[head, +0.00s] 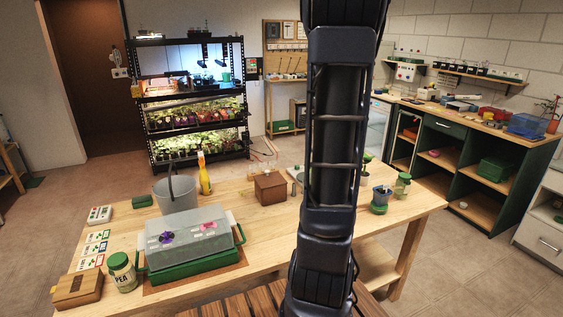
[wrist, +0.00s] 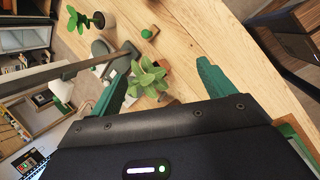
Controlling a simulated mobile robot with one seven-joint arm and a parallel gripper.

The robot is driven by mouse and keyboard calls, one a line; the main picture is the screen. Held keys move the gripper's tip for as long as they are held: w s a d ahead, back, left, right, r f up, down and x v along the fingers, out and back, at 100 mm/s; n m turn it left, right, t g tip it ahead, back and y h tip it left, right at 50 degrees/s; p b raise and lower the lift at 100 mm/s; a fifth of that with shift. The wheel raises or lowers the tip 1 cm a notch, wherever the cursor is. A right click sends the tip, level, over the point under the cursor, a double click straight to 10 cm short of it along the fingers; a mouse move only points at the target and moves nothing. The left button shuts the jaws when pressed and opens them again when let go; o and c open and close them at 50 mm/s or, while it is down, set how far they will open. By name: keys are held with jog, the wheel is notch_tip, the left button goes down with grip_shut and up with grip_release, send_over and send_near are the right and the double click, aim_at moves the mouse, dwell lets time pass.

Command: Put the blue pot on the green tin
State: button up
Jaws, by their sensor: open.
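A small blue pot (head: 382,193) with something sticking out of its top is on the right part of the wooden table in the head view. A low round green tin (head: 379,208) is directly below it in the picture; I cannot tell whether the pot rests on it or stands behind it. My gripper (wrist: 161,68) is open in the wrist view, its two teal fingers spread apart. A leafy plant (wrist: 150,78) shows between and beyond the fingers; I cannot tell whether they touch it. I cannot make out the blue pot in the wrist view. My arm hides the table's middle in the head view.
A jar with a green lid (head: 403,185) stands close right of the blue pot. A wooden box (head: 270,187), a grey bucket (head: 177,191) and a covered green tray (head: 190,265) stand further left. A dark pot with a plant (wrist: 100,20) shows in the wrist view.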

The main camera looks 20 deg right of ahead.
jog(key=s+a+r+m+t+y, duration=0.1)
jog(key=s+a+r+m, duration=0.15)
jog(key=a, duration=0.55)
jog(key=s+a+r+m+t, duration=0.1)
jog(key=s+a+r+m, duration=0.2)
jog(key=a, duration=0.4)
jog(key=s+a+r+m+y, duration=0.1)
jog(key=s+a+m+y, duration=0.1)
jog(key=s+a, duration=0.3)
jog(key=s+a+r+m+t+y, duration=0.1)
jog(key=s+a+m, duration=0.2)
jog(key=a, duration=0.6)
jog(key=shift+s+a+r+y, duration=0.25)
jog(key=shift+s+y, duration=0.15)
jog(key=shift+s, duration=0.8)
